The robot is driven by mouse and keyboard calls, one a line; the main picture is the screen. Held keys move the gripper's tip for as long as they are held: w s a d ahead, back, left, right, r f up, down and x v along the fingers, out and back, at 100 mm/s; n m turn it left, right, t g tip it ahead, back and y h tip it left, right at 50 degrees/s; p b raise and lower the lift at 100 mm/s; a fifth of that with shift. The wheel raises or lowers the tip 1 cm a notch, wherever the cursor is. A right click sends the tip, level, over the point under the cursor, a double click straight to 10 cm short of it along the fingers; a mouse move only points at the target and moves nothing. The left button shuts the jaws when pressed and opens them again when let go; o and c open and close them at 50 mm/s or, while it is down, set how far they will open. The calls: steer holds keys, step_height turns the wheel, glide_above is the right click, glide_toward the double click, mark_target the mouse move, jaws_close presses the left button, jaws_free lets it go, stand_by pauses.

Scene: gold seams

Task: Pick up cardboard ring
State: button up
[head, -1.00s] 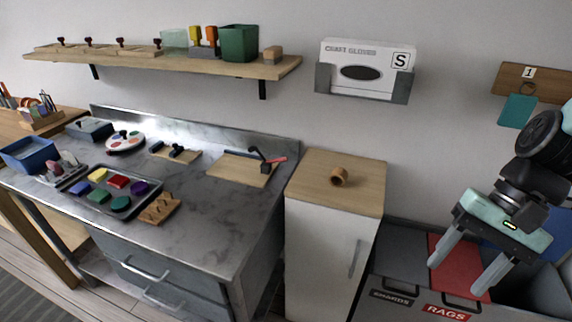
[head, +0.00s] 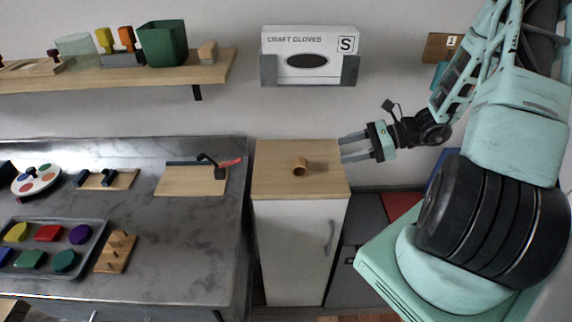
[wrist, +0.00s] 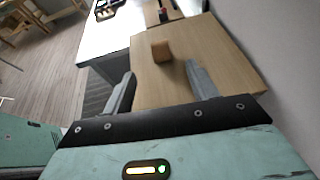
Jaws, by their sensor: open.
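The cardboard ring (head: 300,166) is a small brown tube lying on its side on the wooden top (head: 270,185) of a white cabinet. In the wrist view the ring (wrist: 161,50) sits ahead of my gripper, between the lines of the two fingers and beyond their tips. My gripper (head: 342,149) is open and empty. In the head view it is to the right of the ring, at the cabinet top's right edge, with its fingers pointing left toward the ring. In the wrist view its fingers (wrist: 160,77) are spread apart, and nothing is between them.
Left of the cabinet is a marble counter (head: 180,230) with a cutting board (head: 190,180) and a tray of coloured pieces (head: 88,245). A craft gloves box (head: 310,42) hangs on the wall above. The cabinet top around the ring is clear.

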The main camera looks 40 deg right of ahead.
mark_target(302, 161)
steer(key=p+x, duration=0.1)
steer(key=x, duration=0.8)
steer(key=shift+w+a+f+p, duration=0.15)
steer(key=shift+a+p, duration=0.2)
steer(key=shift+p, duration=0.05)
steer(key=shift+p+x, duration=1)
steer(key=shift+x, duration=2)
steer(key=shift+d+f, duration=0.1)
steer(key=shift+f, duration=0.05)
steer(key=c, duration=1)
